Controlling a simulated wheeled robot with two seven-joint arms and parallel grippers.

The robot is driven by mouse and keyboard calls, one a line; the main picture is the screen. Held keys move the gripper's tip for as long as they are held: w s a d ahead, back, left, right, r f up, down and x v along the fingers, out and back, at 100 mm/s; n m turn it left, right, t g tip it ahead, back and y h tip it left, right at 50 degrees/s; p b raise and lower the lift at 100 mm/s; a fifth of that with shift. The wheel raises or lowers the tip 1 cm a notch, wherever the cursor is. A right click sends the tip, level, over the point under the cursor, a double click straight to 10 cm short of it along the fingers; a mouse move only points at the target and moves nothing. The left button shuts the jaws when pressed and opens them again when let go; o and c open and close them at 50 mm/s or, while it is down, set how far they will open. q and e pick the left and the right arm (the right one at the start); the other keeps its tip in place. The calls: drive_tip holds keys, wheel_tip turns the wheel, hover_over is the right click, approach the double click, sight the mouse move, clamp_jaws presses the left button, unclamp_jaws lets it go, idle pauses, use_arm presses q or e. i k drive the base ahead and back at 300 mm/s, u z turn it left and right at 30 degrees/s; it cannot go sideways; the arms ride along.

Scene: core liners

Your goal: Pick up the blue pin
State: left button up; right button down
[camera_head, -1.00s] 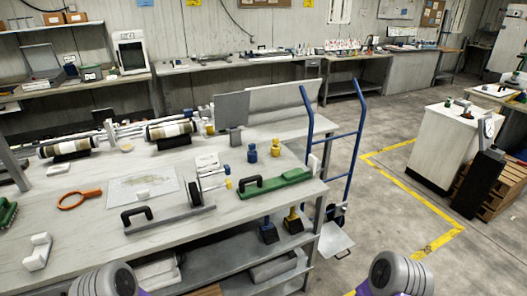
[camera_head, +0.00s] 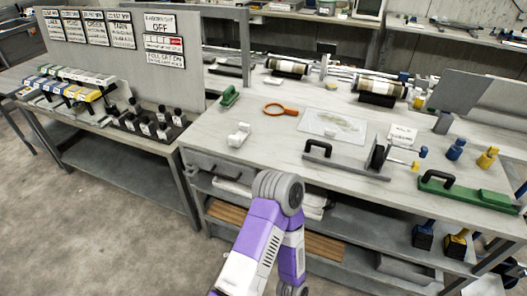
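A blue pin-like piece (camera_head: 455,149) stands upright on the right part of the grey workbench (camera_head: 240,165). A similar yellow piece (camera_head: 488,157) stands just to its right. A smaller blue knob (camera_head: 423,152) is on a rod of the grey device with a black handle (camera_head: 345,160). On the shelf below, a blue-topped piece with a black base (camera_head: 424,233) stands beside a yellow one (camera_head: 457,243). A purple and grey link of my arm shows at the bottom centre, in front of the bench. Neither gripper is in view.
A green base with a black handle (camera_head: 470,195) lies on the bench near the blue piece. An orange ring tool (camera_head: 280,109) and a white block (camera_head: 238,135) lie further left. A second table (camera_head: 75,125) with a sign board (camera_head: 125,50) stands left. Floor is clear at lower left.

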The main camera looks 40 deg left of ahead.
sight(459, 143)
drive_tip(key=z, duration=1.8)
drive_tip(key=i, duration=1.5)
drive_tip(key=u, duration=0.1)
